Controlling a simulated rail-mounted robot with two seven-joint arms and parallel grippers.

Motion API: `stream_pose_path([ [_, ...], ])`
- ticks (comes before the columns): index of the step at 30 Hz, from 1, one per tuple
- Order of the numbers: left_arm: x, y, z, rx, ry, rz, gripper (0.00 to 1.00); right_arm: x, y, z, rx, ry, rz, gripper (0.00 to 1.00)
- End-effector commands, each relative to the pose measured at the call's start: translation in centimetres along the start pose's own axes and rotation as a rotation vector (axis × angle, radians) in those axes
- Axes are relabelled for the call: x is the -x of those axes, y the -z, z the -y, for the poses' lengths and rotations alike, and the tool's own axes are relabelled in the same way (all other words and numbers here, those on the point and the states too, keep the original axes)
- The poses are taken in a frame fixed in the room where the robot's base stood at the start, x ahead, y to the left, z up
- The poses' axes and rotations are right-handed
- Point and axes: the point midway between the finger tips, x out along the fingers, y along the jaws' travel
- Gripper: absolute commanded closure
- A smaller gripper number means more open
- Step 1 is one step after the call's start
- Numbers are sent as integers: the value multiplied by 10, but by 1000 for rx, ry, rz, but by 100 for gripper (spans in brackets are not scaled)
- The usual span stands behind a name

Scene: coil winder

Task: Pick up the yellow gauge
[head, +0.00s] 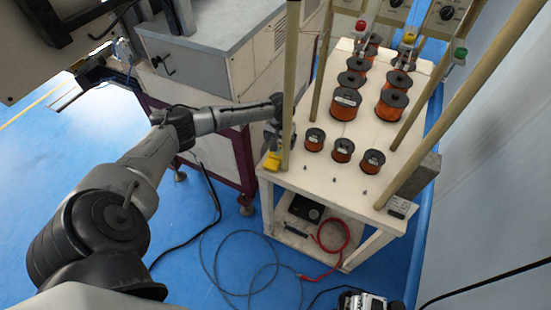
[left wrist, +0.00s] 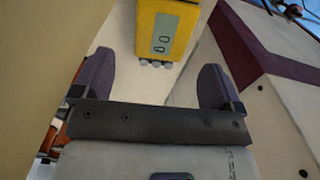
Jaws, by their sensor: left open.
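The yellow gauge (head: 272,161) is at the near left corner of the white cart top, beside a tan post. In the left wrist view the yellow gauge (left wrist: 167,32) shows a grey display and small round buttons at its lower edge; its top is cut off by the frame. My left gripper (head: 275,142) is at the gauge, partly hidden by the post in the head view. In the left wrist view its fingers (left wrist: 157,68) are open and apart, with the gauge ahead of the gap, not clasped. My right gripper cannot be clearly made out.
The white cart (head: 313,178) carries several copper wire spools (head: 346,103) and has tan posts (head: 408,150) around its edges. A grey cabinet (head: 195,65) stands to the left. Cables (head: 245,265) lie on the blue floor. A grey-and-black part (head: 362,300) shows at the bottom edge.

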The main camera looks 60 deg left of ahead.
Motion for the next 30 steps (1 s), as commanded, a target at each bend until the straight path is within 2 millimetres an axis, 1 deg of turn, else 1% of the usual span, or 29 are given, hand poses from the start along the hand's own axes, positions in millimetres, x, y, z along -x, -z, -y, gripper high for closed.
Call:
stream_pose_path([
  [1, -8, 0, 0, 1, 0, 1, 8, -4, -1, 0, 0, 0, 0, 57],
  [3, -18, 1, 0, 2, 1, 1, 8, -7, -2, 0, 0, 0, 0, 57],
  [9, -41, 2, 0, 1, 0, 2, 8, -13, -4, 0, 1, -1, 0, 57],
  [14, -48, 2, 1, 1, 0, 0, 8, -14, -5, -1, 5, -4, 1, 57],
  [21, -48, 2, 1, 1, 0, 1, 9, -14, -5, -2, 8, -6, 1, 57],
  [30, -48, 2, 1, 1, 0, 1, 38, -14, -5, -2, 7, -6, 1, 57],
])
